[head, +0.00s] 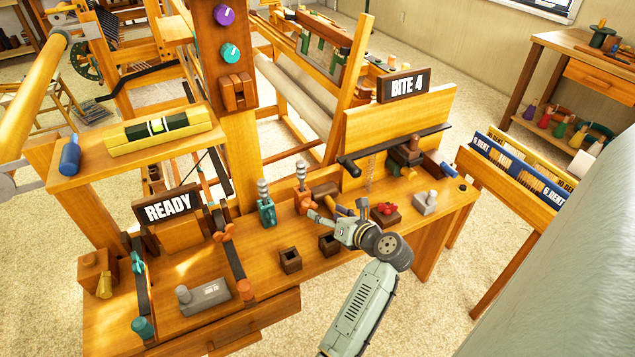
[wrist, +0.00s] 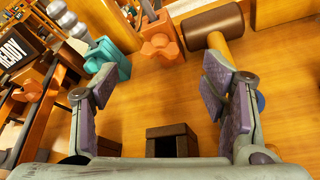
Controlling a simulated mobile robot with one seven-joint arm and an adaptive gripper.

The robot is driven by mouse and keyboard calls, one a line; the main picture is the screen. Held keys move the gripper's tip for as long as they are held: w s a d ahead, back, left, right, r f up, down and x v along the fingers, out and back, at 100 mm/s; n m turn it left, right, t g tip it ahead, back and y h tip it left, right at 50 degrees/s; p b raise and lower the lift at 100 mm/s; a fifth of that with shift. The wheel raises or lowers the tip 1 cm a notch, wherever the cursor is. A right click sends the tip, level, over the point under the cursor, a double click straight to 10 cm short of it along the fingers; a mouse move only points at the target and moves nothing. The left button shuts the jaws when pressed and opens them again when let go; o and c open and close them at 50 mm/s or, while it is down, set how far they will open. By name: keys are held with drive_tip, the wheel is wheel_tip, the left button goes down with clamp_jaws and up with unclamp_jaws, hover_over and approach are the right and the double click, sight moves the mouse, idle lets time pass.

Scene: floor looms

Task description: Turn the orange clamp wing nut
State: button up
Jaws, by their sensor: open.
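The orange clamp (head: 301,195) stands upright on the bench, with a grey threaded post on top. In the wrist view its orange wing nut (wrist: 160,46) faces me at upper centre. My gripper (head: 331,217) is open and empty, just in front and to the right of this clamp in the head view. In the wrist view the gripper (wrist: 150,85) has its two fingers wide apart. The wing nut lies beyond the fingertips, between their lines, and I see no contact. The teal clamp (head: 266,209) stands to the left of the orange one.
A mallet (wrist: 211,31) lies close to the right finger. Small open wooden boxes (head: 290,260) sit on the bench in front of the clamps. Other orange knobs (head: 222,232) are on the left rail. A red item (head: 384,209) and a grey block (head: 426,203) lie to the right.

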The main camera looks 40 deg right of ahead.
drive_tip(key=shift+v, duration=2.6)
